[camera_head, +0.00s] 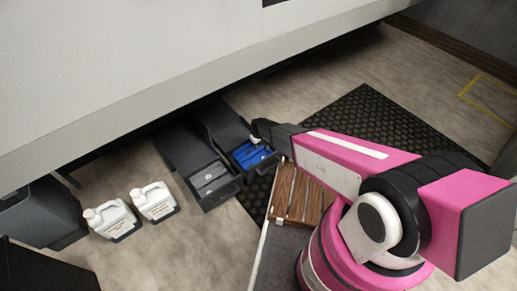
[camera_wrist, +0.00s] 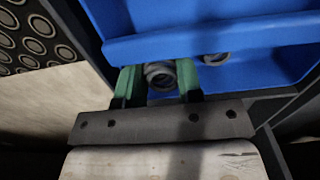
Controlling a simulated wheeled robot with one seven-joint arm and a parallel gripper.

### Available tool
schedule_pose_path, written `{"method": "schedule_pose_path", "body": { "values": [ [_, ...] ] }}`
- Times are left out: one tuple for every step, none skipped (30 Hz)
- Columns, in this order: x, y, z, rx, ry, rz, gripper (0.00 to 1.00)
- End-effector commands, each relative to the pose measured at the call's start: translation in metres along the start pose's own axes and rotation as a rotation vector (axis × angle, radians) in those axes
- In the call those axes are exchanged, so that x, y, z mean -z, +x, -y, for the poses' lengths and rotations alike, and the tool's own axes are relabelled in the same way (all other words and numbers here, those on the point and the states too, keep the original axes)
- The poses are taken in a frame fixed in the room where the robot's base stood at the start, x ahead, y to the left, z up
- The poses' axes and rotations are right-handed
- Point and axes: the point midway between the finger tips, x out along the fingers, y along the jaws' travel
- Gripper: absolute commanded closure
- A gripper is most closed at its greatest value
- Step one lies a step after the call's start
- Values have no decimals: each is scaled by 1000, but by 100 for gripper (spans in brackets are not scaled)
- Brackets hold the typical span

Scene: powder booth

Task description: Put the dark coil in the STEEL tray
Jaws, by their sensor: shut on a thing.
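In the wrist view my gripper (camera_wrist: 159,83) has its two green fingers shut on a dark grey coil (camera_wrist: 161,75). The coil is at the blue tray (camera_wrist: 195,22), close to its wall; whether it touches the tray I cannot tell. A second grey ring-like piece (camera_wrist: 214,59) lies in the blue tray to the right. In the head view the blue tray (camera_head: 247,155) sits in a dark open drawer, with the end of my arm over it. A grey tray (camera_head: 209,179) is in the drawer to its left. No tray label is readable, and the held coil is hidden in the head view.
Two white jugs (camera_head: 109,219) (camera_head: 154,201) stand on the floor to the left. A large pale cabinet (camera_head: 130,60) overhangs the drawers. A black studded mat (camera_head: 358,122) lies to the right. A wooden slatted board (camera_head: 300,197) is near my base.

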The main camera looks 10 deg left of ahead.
Motion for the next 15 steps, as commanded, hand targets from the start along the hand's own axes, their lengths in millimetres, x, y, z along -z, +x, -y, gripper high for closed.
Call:
{"method": "schedule_pose_path", "body": {
  "values": [
    [1, 24, 0, 2, 0, 6, 89],
    [1, 29, 0, 2, 0, 6, 89],
    [2, 36, 0, 2, 0, 6, 89],
    [1, 40, 0, 3, 0, 7, 89],
    [1, 42, 0, 2, 0, 6, 91],
    [1, 42, 0, 2, 0, 6, 96],
    [1, 41, 0, 2, 0, 5, 96],
    [1, 41, 0, 2, 0, 5, 96],
    [1, 40, 0, 1, 0, 5, 96],
    [1, 40, 0, 1, 0, 5, 96],
    [0, 39, 0, 1, 0, 5, 96],
    [0, 39, 0, 1, 0, 4, 96],
    [0, 39, 0, 1, 0, 4, 96],
    [0, 39, 0, 1, 0, 4, 96],
    [0, 40, 0, 1, 0, 4, 96]
  ]
}}
